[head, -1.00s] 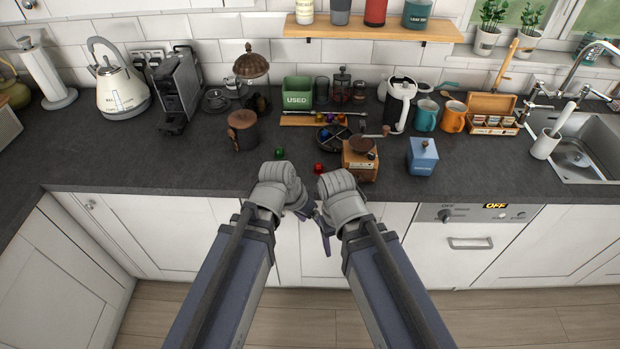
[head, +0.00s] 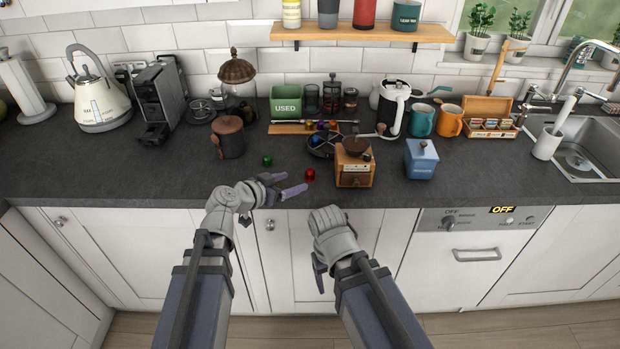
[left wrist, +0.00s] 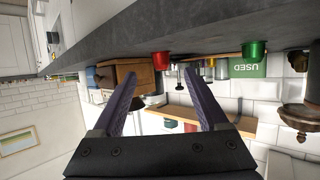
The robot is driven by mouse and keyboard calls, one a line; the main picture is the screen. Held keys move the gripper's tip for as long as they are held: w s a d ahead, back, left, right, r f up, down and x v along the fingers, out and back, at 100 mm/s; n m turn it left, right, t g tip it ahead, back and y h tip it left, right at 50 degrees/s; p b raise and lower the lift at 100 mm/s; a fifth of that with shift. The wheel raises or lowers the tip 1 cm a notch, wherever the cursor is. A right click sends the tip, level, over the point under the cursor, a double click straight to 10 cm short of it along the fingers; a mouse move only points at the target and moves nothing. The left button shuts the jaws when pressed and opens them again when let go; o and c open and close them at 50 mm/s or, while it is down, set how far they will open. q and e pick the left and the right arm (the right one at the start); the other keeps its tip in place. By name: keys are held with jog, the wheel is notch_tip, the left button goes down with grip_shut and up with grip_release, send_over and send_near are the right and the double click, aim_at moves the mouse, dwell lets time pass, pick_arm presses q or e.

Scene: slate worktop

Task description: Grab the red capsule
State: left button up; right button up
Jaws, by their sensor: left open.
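The red capsule (head: 310,174) lies on the slate worktop near its front edge, left of a wooden grinder. My left gripper (head: 295,182) is open and empty, just left of the red capsule at the counter's front edge. The upside-down left wrist view shows the red capsule (left wrist: 160,60) ahead, between and beyond the open fingers (left wrist: 159,74), apart from them. My right gripper (head: 319,274) hangs low before the cabinet doors; its fingers are mostly hidden by its own wrist.
A green capsule (head: 267,160) lies left of the red one. The wooden grinder (head: 354,166) stands close on the right, with a dark round capsule holder (head: 325,146) behind.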

aim_at(307, 174)
pick_arm(q)
jog(key=shift+b+x, duration=0.3)
jog(key=shift+x, duration=1.4)
jog(key=x, duration=0.1)
jog(key=b+x, duration=0.1)
jog(key=x, duration=0.2)
jog(key=shift+w+d+r, duration=0.15)
jog(key=shift+w+r, duration=0.15)
jog(key=shift+w, duration=0.05)
jog(key=shift+c, duration=0.3)
grip_shut()
